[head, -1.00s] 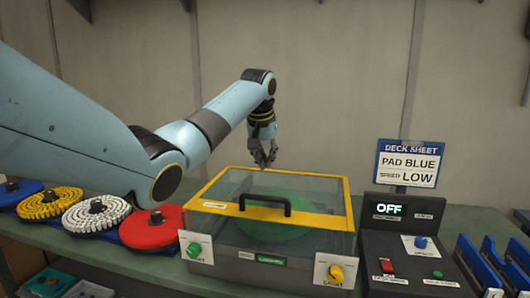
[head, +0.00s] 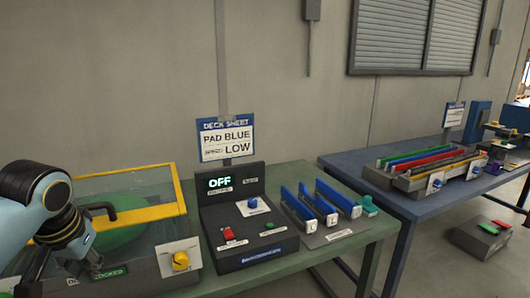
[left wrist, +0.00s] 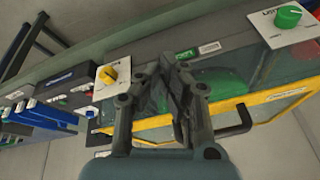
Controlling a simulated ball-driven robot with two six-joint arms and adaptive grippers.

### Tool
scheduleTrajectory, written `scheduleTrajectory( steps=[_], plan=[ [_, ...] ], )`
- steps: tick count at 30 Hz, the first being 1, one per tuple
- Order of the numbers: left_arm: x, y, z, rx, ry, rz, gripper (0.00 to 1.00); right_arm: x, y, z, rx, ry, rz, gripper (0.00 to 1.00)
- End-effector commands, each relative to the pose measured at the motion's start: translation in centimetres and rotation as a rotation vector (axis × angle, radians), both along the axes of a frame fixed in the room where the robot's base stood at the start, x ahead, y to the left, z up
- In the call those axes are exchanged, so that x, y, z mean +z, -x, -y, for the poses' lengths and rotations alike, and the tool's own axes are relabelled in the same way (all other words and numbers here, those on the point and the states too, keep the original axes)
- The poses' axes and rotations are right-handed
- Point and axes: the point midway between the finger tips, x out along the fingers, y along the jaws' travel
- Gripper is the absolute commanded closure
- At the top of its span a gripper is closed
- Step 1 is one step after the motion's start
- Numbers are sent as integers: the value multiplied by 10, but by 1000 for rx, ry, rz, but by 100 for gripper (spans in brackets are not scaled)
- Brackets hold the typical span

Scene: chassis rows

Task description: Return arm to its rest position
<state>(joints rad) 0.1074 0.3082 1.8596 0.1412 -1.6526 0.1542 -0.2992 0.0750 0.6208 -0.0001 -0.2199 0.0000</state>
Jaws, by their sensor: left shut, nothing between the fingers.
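My left arm comes in from the left in the head view, in front of the clear box. My left gripper (head: 92,264) is shut and empty, near the front face of the box and its label. In the left wrist view its fingers (left wrist: 177,68) are together, with nothing between them. The clear box (head: 158,214) has a yellow-framed lid, a black handle and a green disc inside. The lid is down and a green label reads "LOCKED". The yellow knob (head: 180,261) is right of the gripper. My right gripper is not in view.
A control box (head: 246,222) with an "OFF" display stands right of the clear box, below a deck sheet sign (head: 226,139). Blue-handled racks (head: 324,203) follow on the green bench. A blue table (head: 400,203) holds coloured bars. A grey box lies on the floor.

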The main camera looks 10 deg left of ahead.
Motion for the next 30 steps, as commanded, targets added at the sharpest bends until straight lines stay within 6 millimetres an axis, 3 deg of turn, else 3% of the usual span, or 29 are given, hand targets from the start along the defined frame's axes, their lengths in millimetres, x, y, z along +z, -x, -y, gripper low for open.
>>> scheduleTrajectory(
  steps=[1, 6, 18, 21, 30],
  plan=[
    [-13, 32, 18, -39, 4, -10, 100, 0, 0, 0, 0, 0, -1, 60],
    [-23, 103, 52, -119, 11, -12, 100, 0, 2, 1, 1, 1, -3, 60],
    [-7, 203, 87, -184, 28, -13, 100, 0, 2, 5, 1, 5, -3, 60],
    [1, 223, 91, -191, 30, -13, 100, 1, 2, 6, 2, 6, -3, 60],
    [-98, 207, 84, -182, 31, -43, 100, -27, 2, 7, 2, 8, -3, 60]
  ],
)
